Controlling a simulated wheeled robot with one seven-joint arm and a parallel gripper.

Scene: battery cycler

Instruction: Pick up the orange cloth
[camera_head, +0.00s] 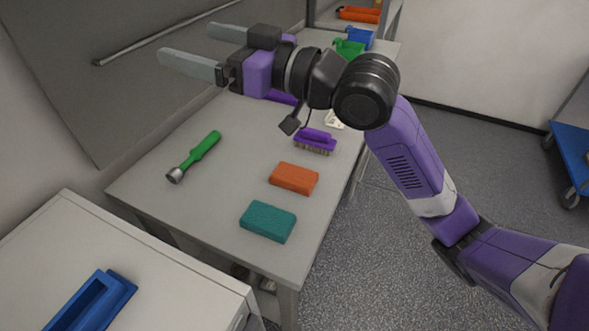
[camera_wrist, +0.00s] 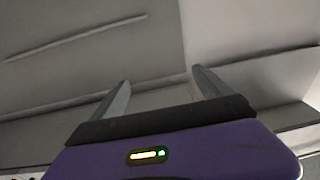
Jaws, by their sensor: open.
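The orange cloth (camera_head: 294,178) is a folded, block-like piece lying flat on the grey table (camera_head: 146,191), in the head view. It lies between a teal block-like piece and a purple brush. My gripper (camera_head: 174,46) is raised above the table's back left side, well away from the cloth, with its two grey fingers apart and nothing between them. In the wrist view, the open fingers (camera_wrist: 160,92) face the wall, and the cloth does not show there.
A teal block (camera_head: 268,221) lies in front of the cloth and a purple brush (camera_head: 315,140) behind it. A green-handled tool (camera_head: 196,155) lies to the left. A white cabinet (camera_head: 190,286) holds a blue tray (camera_head: 88,300). A wall rail (camera_head: 165,34) runs behind my gripper.

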